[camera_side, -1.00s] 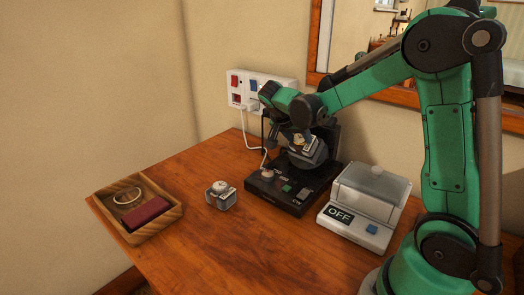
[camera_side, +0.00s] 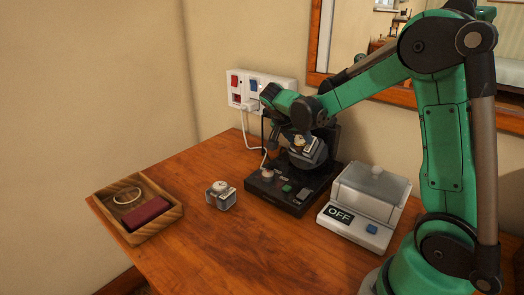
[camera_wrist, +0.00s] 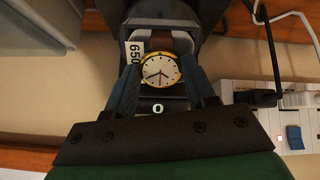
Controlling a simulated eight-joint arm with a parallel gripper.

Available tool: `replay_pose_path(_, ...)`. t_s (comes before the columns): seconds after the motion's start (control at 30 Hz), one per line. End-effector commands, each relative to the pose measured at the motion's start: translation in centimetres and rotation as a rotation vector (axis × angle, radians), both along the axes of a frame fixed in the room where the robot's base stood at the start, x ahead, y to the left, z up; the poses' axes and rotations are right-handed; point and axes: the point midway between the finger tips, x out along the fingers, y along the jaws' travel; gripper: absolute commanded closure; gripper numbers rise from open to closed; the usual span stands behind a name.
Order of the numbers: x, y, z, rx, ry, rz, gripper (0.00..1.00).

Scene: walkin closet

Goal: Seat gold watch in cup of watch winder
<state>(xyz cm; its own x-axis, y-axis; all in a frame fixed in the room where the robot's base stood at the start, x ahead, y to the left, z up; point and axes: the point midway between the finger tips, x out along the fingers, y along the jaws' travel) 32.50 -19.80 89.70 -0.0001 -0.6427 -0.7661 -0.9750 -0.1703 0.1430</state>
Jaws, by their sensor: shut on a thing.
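The gold watch (camera_wrist: 160,71) has a gold rim and a pale face with dark hands and one red hand. In the wrist view it lies between the two fingers of my gripper (camera_wrist: 162,82), which is shut on it. In the side view the watch (camera_side: 302,143) is small and partly hidden by my gripper. The black watch winder (camera_side: 284,192) stands on the table below, its grey cup (camera_side: 312,155) tilted at the back. The watch is at the cup's opening; I cannot tell how deep it sits. A white tag reading 650 shows beside it.
A grey holder with a round-topped piece (camera_side: 220,190) stands left of the winder. A wooden tray (camera_side: 172,220) holds a bracelet and a maroon block. A clear-lidded box marked OFF (camera_side: 345,228) stands to the right. A wall socket (camera_side: 262,85) feeds a white cable.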

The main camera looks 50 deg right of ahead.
Motion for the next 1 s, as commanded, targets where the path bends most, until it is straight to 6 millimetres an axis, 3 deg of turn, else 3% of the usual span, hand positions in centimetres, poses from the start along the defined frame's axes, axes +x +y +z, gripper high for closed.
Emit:
replay_pose_path(0.7,-0.01,-0.59,-0.67,0.000,0.000,0.000,1.00)
replay_pose_path(0.73,-0.01,-0.60,-0.68,0.000,0.000,0.000,0.48)
replay_pose_path(0.8,-0.01,-0.57,-0.67,0.000,0.000,0.000,0.28)
replay_pose_path(0.87,-0.01,-0.57,-0.67,0.000,0.000,0.000,0.14)
replay_pose_path(1.0,-0.01,-0.57,-0.66,0.000,0.000,0.000,0.14)
